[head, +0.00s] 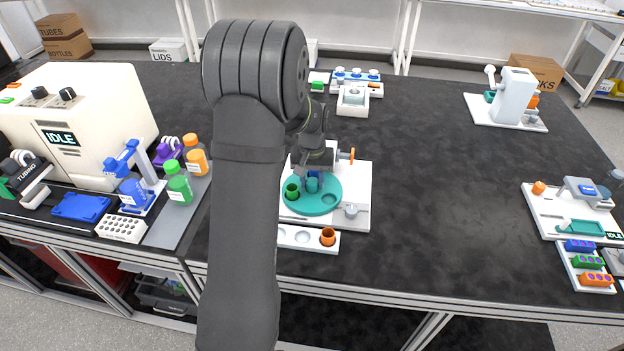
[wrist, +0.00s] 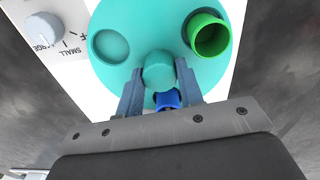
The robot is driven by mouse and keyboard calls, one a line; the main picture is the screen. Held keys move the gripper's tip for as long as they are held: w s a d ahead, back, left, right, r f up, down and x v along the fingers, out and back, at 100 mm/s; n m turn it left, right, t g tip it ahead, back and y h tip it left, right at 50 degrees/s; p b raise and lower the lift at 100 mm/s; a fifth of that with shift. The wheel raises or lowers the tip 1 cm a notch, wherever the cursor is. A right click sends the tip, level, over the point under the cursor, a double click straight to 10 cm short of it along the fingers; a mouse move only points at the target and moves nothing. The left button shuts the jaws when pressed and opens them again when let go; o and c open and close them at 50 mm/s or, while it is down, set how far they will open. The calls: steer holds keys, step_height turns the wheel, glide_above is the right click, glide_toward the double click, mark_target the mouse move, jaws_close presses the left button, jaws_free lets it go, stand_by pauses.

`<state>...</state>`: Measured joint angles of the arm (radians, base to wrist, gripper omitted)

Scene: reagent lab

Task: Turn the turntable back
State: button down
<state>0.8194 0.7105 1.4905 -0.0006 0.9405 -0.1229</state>
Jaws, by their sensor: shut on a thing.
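The teal turntable (head: 320,204) is a round disc on a white base (head: 359,175) in the middle of the bench. In the wrist view the disc (wrist: 125,75) fills the upper middle. My gripper (wrist: 158,80) points down over the disc, its fingers on either side of the teal centre knob (wrist: 158,72), shut on it. In the head view my gripper (head: 313,178) is partly hidden by my arm. A green cup (wrist: 209,35) sits in the disc at upper right, and a blue cup (wrist: 168,99) shows between the fingers. An empty round recess (wrist: 109,46) is at upper left.
A white strip (head: 291,243) with an orange cup (head: 328,236) lies in front of the base. A grey dial (head: 351,210) is on the base's right corner. Bottles (head: 179,186) stand at left.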

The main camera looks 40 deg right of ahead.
steer(key=shift+n, duration=12)
steer(key=c, duration=1)
jaws_free()
steer(key=shift+o, duration=0.2)
